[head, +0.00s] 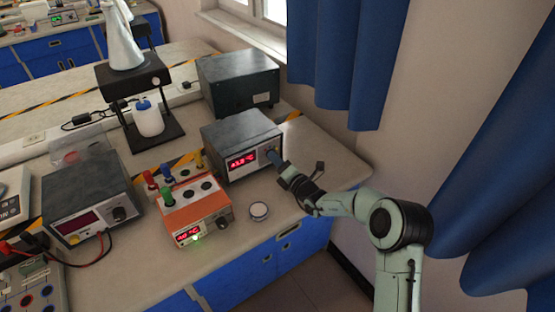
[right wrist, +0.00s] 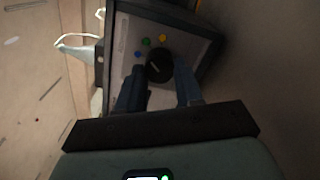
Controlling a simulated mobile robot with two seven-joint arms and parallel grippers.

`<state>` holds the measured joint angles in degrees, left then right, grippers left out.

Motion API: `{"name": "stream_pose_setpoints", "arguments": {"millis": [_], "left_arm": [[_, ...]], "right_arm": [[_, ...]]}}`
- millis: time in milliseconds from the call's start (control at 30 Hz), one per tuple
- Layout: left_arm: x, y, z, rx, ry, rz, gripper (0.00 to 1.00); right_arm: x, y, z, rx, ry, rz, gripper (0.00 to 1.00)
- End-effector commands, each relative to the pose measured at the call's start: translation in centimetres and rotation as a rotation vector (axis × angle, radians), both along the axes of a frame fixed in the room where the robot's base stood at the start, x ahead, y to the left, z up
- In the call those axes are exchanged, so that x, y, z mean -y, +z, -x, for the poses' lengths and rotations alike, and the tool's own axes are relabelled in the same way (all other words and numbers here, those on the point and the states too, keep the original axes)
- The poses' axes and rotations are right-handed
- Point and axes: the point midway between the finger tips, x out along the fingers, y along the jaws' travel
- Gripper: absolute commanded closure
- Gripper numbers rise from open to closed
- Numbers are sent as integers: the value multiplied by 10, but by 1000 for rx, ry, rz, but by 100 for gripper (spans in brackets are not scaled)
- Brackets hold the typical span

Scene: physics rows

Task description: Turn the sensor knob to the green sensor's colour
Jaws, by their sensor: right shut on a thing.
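The sensor knob (right wrist: 159,65) is black and round, on the front panel of a dark grey meter (head: 240,138) with a lit red display. Green (right wrist: 146,41), yellow (right wrist: 162,38) and blue (right wrist: 138,54) dots lie around the knob in the right wrist view. A pale pointer line shows on the knob, but I cannot tell which dot it faces. My right gripper (head: 275,158) is shut on the knob, a finger on each side. The green sensor (head: 167,197) stands upright in an orange-topped block (head: 200,200), beside red, blue and yellow ones.
Another grey meter (head: 88,194) stands at left with red and black leads. A white bottle (head: 148,118) on a black stand and a dark box (head: 238,80) are behind. Blue curtains hang at right.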

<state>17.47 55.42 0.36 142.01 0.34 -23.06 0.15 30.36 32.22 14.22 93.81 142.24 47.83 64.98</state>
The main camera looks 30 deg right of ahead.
Motion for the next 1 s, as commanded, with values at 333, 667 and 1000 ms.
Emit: {"name": "stream_pose_setpoints", "arguments": {"millis": [333, 667, 1000], "left_arm": [[0, 1, 1, -3, 0, 0, 100], [0, 1, 1, -2, 0, 0, 100], [0, 1, 0, -2, -1, 0, 100]], "right_arm": [[0, -2, 0, -5, 0, -21, 95], [0, -1, 0, -4, 0, -20, 39], [1, -1, 6, -4, 0, -19, 39]]}}
